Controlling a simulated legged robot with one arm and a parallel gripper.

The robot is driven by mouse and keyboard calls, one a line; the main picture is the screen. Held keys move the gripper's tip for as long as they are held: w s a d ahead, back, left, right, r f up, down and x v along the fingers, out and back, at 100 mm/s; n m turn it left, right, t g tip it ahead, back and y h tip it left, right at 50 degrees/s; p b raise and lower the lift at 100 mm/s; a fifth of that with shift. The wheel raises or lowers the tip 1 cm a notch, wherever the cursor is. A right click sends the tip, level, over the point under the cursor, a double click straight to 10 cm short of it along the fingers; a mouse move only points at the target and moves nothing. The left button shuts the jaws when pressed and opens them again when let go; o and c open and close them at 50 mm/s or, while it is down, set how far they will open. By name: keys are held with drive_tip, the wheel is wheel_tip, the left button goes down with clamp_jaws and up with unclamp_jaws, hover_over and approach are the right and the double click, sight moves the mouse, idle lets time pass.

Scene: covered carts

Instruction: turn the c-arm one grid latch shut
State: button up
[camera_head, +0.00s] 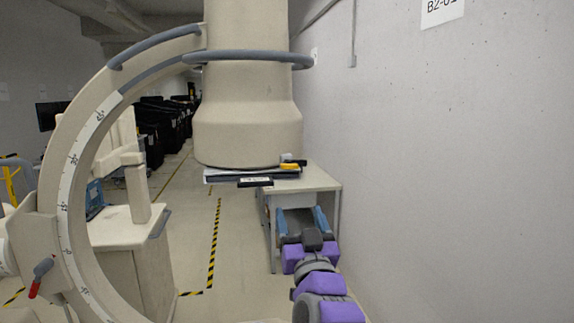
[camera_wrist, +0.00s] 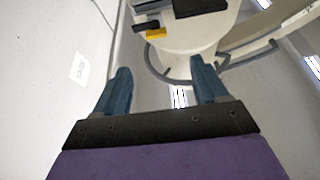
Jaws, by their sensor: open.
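The beige C-arm's cylindrical head (camera_head: 248,120) hangs at the centre of the head view, with a flat dark grid slab (camera_head: 235,177) at its underside. A small yellow piece (camera_head: 288,159) and a black bar (camera_head: 301,162) sit at the slab's right end; they look like the latch. In the wrist view the yellow piece (camera_wrist: 156,34) and black bar (camera_wrist: 146,26) show beyond my fingers, near the top. I cannot tell the latch's exact position. My gripper (camera_head: 302,214) has two blue fingers apart and empty, below and to the right of the latch. Its fingers also show in the wrist view (camera_wrist: 160,72).
The curved C-arm (camera_head: 68,190) with a red-tipped handle (camera_head: 36,287) fills the left. A grey table (camera_head: 325,178) stands behind my gripper. A plain wall (camera_head: 450,170) bounds the right side. Black covered carts (camera_head: 158,128) stand far back. Taped floor (camera_head: 195,240) is open between.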

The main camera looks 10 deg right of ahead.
sight(290, 168)
drive_tip(key=p+x, duration=0.3)
drive_tip(key=x, duration=0.2)
drive_tip(key=p+x, duration=0.4)
drive_tip(key=x, duration=0.1)
drive_tip(key=p+x, duration=0.3)
drive_tip(key=x, duration=0.2)
drive_tip(key=shift+w+d, duration=0.35)
drive_tip(key=shift+d, duration=0.1)
drive_tip(key=shift+w+a, duration=0.1)
drive_tip(key=shift+a, duration=0.05)
drive_tip(key=shift+c, duration=0.3)
drive_tip(key=c, duration=1)
